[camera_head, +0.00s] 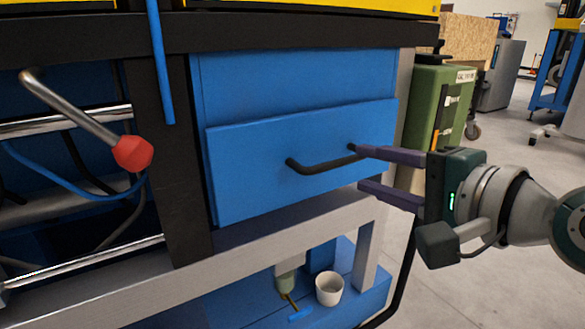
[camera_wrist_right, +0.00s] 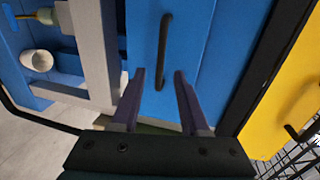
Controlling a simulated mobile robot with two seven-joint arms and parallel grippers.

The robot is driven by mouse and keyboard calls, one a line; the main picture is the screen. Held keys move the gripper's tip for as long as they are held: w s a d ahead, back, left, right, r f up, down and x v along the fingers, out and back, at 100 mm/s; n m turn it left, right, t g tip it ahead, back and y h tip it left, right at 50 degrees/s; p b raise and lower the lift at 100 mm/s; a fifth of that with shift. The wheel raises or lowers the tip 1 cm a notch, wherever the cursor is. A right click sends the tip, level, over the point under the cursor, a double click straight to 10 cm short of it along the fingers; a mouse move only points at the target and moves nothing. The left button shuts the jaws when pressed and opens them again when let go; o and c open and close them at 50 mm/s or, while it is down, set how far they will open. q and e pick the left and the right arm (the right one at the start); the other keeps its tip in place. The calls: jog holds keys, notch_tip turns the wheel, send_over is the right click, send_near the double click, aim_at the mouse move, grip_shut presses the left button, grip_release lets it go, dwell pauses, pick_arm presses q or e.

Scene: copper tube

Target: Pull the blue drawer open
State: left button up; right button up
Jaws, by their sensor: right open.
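The blue drawer (camera_head: 255,185) has a flat blue front with a black bar handle (camera_head: 318,166). Its front looks set slightly forward of the blue panel above; I cannot tell whether it is ajar. My right gripper (camera_head: 360,168) comes in from the right and is open. Its upper fingertip appears close to the handle's right end. In the right wrist view, the handle (camera_wrist_right: 164,45) runs away from the gap between the open fingers (camera_wrist_right: 160,74), its near end appearing between the tips. I cannot tell whether they touch it. My left gripper is not in view.
A metal lever with a red knob (camera_head: 133,153) sticks out left of the drawer. A blue rod (camera_head: 160,65) hangs above. A white cup (camera_head: 329,288) stands on the lower blue shelf. A green cabinet (camera_head: 437,105) stands behind my right gripper. Floor (camera_head: 480,285) is free at right.

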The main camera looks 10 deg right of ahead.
aim_at(345, 162)
jog(key=b+x, duration=0.2)
jog(key=x, duration=0.3)
jog(key=shift+w+a+f, duration=0.1)
jog(key=shift+w, duration=0.25)
jog(key=shift+w+a, duration=0.15)
jog(key=shift+w, duration=0.2)
grip_shut()
dwell(0.8)
